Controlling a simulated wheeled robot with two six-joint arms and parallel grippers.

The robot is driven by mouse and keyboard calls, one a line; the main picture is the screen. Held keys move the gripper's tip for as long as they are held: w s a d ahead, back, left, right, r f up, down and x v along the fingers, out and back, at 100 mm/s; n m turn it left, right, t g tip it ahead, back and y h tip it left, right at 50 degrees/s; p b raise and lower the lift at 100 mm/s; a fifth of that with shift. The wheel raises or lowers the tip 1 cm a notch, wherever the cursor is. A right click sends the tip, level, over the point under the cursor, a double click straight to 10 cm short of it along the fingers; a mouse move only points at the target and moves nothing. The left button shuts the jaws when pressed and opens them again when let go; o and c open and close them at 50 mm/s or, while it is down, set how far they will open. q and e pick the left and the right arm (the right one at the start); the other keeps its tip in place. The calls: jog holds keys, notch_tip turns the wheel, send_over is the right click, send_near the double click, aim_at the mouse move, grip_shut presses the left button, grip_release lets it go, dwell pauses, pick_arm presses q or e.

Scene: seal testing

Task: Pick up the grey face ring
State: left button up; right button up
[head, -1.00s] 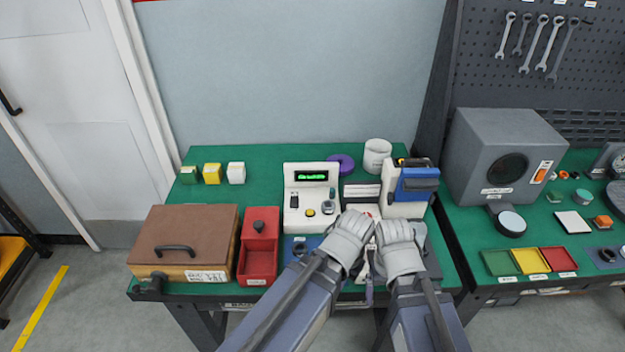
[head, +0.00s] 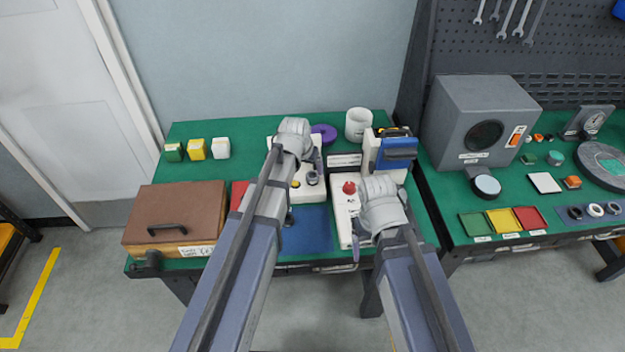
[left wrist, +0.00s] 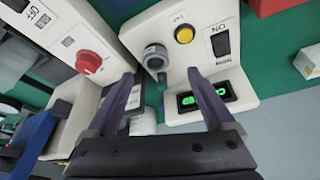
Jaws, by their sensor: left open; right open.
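My left gripper (left wrist: 163,92) is open and empty above the white display unit (left wrist: 205,55). A grey round fitting (left wrist: 154,57) on that unit shows beyond its fingers. My right gripper (head: 362,238) is over the front of the white box with the red knob (head: 349,187), far left of the rings; its fingertips are mostly hidden.
A brown lidded box (head: 175,215) stands at the left. A blue mat (head: 306,232) lies bare between my arms. A blue-and-white device (head: 390,152), white cup (head: 358,124) and purple ring (head: 325,132) stand behind. Coloured trays (head: 503,221) and a grey machine (head: 480,120) occupy the right bench.

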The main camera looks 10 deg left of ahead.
aim_at(313, 176)
pick_arm(q)
jog(key=shift+w+f, duration=0.15)
jog(key=shift+f, duration=0.25)
jog(key=b+x, duration=0.4)
jog(key=x, duration=0.1)
jog(key=shift+w+d+b, duration=0.1)
jog(key=shift+d+b, duration=0.25)
jog(key=shift+b, duration=0.05)
jog(key=shift+r, duration=0.1)
jog(key=shift+c, duration=0.2)
grip_shut()
